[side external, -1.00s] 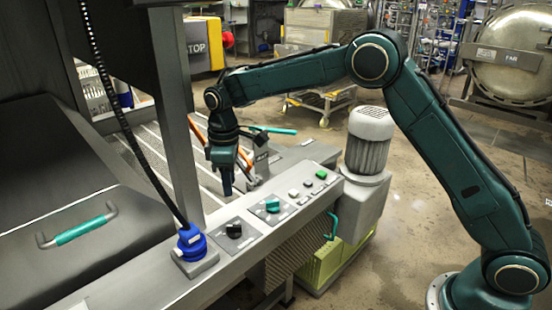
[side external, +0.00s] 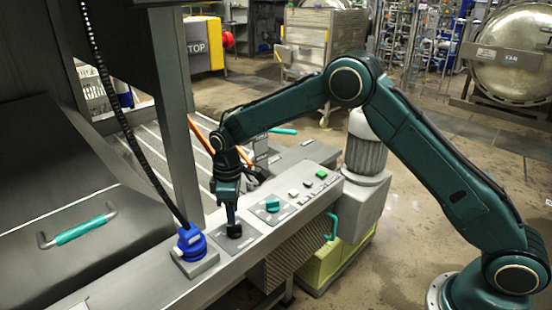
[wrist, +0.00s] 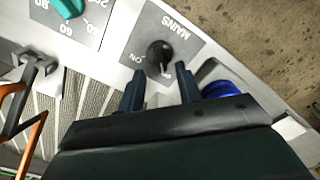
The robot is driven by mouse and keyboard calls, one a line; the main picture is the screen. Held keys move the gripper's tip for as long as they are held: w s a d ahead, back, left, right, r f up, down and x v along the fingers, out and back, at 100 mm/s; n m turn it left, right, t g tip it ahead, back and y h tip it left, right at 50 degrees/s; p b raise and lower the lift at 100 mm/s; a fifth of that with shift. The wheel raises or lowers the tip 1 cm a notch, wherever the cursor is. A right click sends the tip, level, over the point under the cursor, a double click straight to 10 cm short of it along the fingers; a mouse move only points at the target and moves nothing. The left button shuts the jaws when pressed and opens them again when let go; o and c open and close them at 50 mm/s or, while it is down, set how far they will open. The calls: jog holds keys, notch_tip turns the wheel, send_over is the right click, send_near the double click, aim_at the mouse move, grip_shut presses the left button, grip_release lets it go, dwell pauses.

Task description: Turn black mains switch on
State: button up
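The black mains switch (wrist: 160,54) is a round knob on a grey plate marked "MAINS" and "ON" in the wrist view. Its pointer is not turned to the "ON" mark; it points toward my gripper's side. In the side external view the switch (side external: 234,231) sits on the sloped control panel, partly hidden by my fingers. My gripper (wrist: 160,90) is open, with one finger on each side just short of the knob in the wrist view. In the side external view my gripper (side external: 231,220) points down right over the switch. I cannot tell whether the fingers touch it.
A teal dial (side external: 272,205) is on the panel right of the switch, with small buttons (side external: 307,183) and a green button (side external: 321,174) beyond. A blue plug with a cable (side external: 191,240) stands close on the left. A teal-handled cover (side external: 85,228) lies further left.

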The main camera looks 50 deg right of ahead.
aim_at(234, 230)
jog(key=shift+f, duration=2.25)
grip_shut()
